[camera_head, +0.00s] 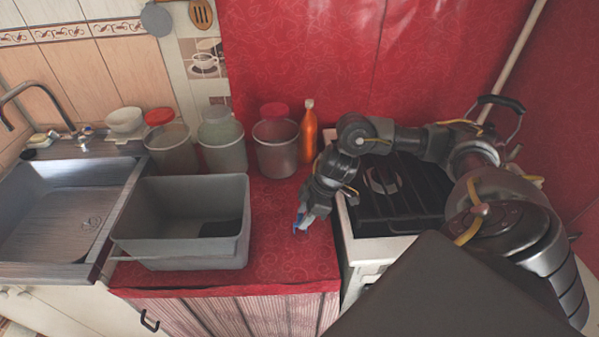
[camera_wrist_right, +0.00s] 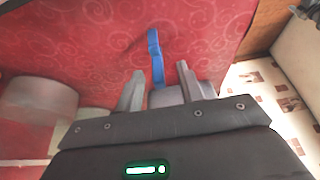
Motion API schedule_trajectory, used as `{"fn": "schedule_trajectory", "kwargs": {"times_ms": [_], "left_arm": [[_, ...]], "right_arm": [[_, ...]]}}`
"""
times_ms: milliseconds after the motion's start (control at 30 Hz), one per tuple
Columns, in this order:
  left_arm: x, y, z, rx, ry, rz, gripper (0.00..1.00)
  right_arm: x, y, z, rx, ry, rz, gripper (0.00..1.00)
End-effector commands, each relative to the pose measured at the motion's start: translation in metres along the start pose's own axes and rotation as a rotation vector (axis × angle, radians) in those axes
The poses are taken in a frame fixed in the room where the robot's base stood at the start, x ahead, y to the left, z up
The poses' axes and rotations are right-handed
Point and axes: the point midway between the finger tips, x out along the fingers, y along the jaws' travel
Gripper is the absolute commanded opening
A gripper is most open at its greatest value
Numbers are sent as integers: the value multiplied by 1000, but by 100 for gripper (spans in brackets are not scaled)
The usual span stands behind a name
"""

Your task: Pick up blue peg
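The blue peg (camera_head: 299,218) shows as a small blue shape at the fingertips of my right gripper (camera_head: 306,211), over the red counter right of the grey bin. In the right wrist view the blue peg (camera_wrist_right: 156,57) is a slim blue piece with a wavy outline against the red cloth. My right gripper (camera_wrist_right: 158,77) is open there, its two grey fingers on either side of the peg's lower part, with a gap visible. Whether the peg touches the counter is hard to tell. My left gripper is out of view.
A grey bin (camera_head: 180,253) stands on the red counter (camera_head: 285,265). Several lidded jars and an orange bottle (camera_head: 309,132) line the back. A stove (camera_head: 395,195) lies right, under my right arm; a sink (camera_head: 65,215) is left. Bare counter lies in front of the gripper.

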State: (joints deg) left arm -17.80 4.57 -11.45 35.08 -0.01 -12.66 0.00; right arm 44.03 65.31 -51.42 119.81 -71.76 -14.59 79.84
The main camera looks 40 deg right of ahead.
Motion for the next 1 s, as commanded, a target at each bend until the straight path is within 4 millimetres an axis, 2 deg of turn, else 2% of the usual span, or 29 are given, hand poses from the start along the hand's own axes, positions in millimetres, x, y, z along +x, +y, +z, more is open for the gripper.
{"fn": "schedule_trajectory", "kwargs": {"times_ms": [100,200,500,833,1000], "left_arm": [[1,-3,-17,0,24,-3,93],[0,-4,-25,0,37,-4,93],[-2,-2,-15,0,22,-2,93],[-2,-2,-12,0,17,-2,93],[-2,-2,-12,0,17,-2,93]], "right_arm": [[2,0,0,1,0,1,38],[6,1,0,1,0,0,38],[48,4,1,2,0,0,38],[54,4,1,0,0,1,38],[54,4,1,0,0,2,16]]}}
